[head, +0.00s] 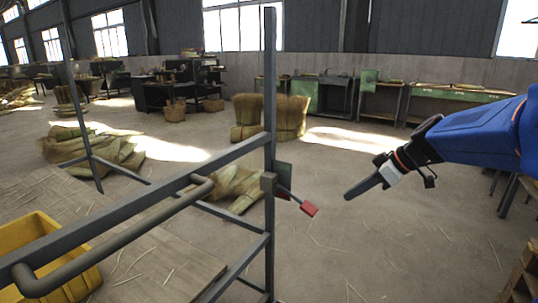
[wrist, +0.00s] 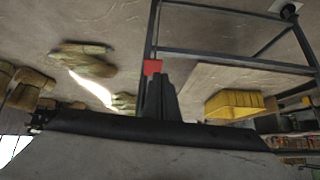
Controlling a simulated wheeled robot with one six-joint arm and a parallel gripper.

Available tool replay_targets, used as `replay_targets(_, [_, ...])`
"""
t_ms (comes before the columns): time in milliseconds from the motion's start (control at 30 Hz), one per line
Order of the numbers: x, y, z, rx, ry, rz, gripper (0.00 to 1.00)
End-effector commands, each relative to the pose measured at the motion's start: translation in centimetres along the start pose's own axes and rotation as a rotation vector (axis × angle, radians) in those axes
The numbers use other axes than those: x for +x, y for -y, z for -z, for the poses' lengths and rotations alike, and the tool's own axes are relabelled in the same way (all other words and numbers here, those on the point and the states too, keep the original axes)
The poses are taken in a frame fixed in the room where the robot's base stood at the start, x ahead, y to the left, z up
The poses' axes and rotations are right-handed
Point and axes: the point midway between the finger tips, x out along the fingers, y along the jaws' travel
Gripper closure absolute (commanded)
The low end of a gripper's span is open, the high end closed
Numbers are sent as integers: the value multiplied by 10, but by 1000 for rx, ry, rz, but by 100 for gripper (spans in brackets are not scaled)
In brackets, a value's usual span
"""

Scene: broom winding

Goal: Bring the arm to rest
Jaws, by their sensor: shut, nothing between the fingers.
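My gripper (head: 350,194) is at the right in the head view, at the end of the blue arm, pointing left and down. It is shut and empty, in the air to the right of a grey metal frame (head: 270,110). A red-tipped lever (head: 309,209) sticks out from the frame's upright post, apart from my fingers. In the wrist view my gripper's fingers (wrist: 158,82) show closed in the middle, and the red tip (wrist: 152,67) appears just beyond them.
A yellow crate (head: 45,250) stands at the lower left; it also shows in the wrist view (wrist: 234,104). Straw bundles (head: 90,150) lie on the floor behind the frame, and more stand (head: 285,117) farther back. Green workbenches (head: 450,92) line the back wall. The floor between is mostly open.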

Motion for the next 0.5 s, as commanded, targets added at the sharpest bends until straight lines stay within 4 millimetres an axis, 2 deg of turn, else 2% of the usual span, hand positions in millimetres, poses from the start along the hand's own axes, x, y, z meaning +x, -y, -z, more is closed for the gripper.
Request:
replay_targets(200, [1,68,-28,165,129,-37,100])
replay_targets(500, [-5,145,-88,416,272,-186,100])
